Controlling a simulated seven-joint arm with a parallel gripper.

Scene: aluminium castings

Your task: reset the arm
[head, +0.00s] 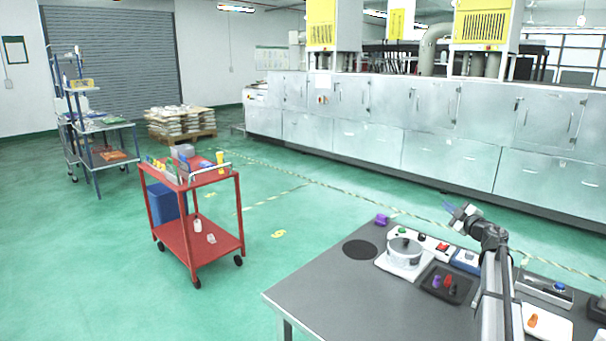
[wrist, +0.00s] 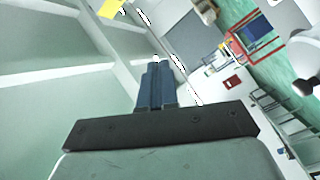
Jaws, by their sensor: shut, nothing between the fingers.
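My gripper (head: 451,209) is raised above the far right part of the grey table (head: 330,290) in the head view, pointing up and to the left. In the wrist view its blue fingers (wrist: 157,85) are together, with nothing between them. The gripper touches nothing on the table. My arm hides part of the table's right side.
A white round machine (head: 404,254), a dark tray (head: 446,284) with small coloured parts, a purple part (head: 382,219) and a blue-topped device (head: 467,261) stand on the table. A red cart (head: 200,245) stands left on the green floor. Metal cabinets (head: 430,115) line the back.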

